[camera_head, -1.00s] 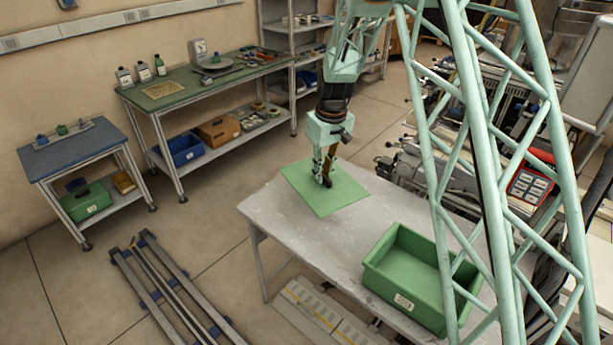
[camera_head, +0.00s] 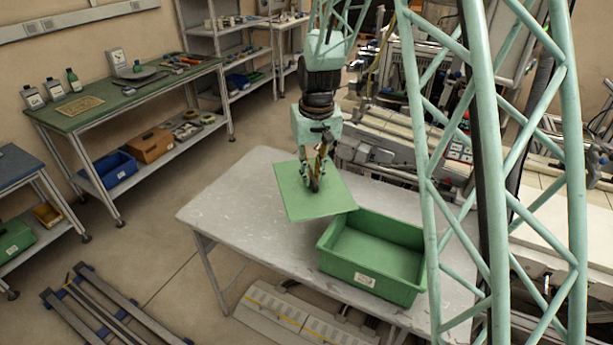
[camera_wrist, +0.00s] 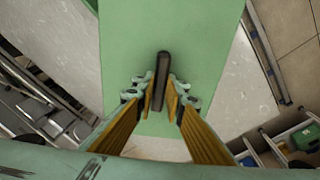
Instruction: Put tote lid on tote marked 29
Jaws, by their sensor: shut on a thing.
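The tote lid (camera_head: 306,205) is a flat green square panel. My gripper (camera_head: 315,184) is shut on the dark upright handle at its middle. The lid is held about level above the grey table, its right edge close to the tote's left rim in the picture. In the wrist view the handle (camera_wrist: 162,68) stands between my two yellow-padded fingers, with the green lid beneath. The green tote (camera_head: 352,274) sits open and looks empty on the right part of the table. It bears a small white label, too small to read.
The grey table (camera_head: 225,205) has free room to the left of the lid. My lattice column hides part of the view at right. Machinery (camera_head: 385,140) stands behind the table. A workbench (camera_head: 130,100) and shelves stand at the left and back.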

